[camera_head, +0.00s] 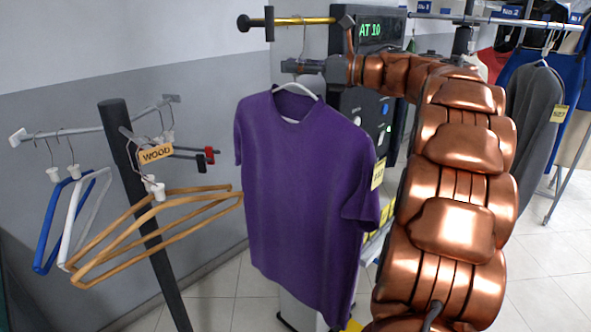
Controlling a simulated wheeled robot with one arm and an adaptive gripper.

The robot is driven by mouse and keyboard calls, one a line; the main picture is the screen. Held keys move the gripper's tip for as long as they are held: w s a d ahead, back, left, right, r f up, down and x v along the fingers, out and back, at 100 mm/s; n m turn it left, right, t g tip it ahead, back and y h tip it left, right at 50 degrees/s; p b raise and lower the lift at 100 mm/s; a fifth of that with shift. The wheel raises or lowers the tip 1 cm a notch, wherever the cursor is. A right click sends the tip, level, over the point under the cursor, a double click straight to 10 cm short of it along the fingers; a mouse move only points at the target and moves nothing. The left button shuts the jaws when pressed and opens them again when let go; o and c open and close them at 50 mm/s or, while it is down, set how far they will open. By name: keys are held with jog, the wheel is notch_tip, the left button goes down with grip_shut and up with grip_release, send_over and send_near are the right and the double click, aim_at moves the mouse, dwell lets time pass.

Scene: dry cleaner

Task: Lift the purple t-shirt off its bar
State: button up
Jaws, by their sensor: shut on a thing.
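The purple t-shirt (305,180) hangs upright on a white hanger (303,89), with a yellow tag on its sleeve at right. The hanger's thin hook rises to the yellow bar (318,20); whether it rests on the bar or sits just clear of it is hard to tell. My gripper (290,66) reaches in from the right, below the bar and above the collar, and is shut on the hanger's neck. The exact contact is small and partly hidden by the fingers.
At left, a dark post (140,200) carries blue, white and wooden hangers (105,240) and a WOOD sign (156,153). A dark machine with a green AT 10 display (370,30) stands behind the bar. A grey garment (533,115) hangs on the right rail.

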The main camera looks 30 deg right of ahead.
grip_shut()
jog(key=shift+r, duration=0.15)
jog(key=shift+r+b, duration=0.5)
jog(key=shift+r, duration=1.1)
jog(key=s+d+b, duration=0.1)
jog(key=s+b, duration=0.1)
jog(key=s, duration=0.5)
jog(key=s+d+r+b, duration=0.1)
jog(key=s+d+b, duration=0.1)
jog(key=s, duration=0.6)
jog(key=shift+s+d+r, duration=0.25)
jog(key=shift+s+d, duration=0.05)
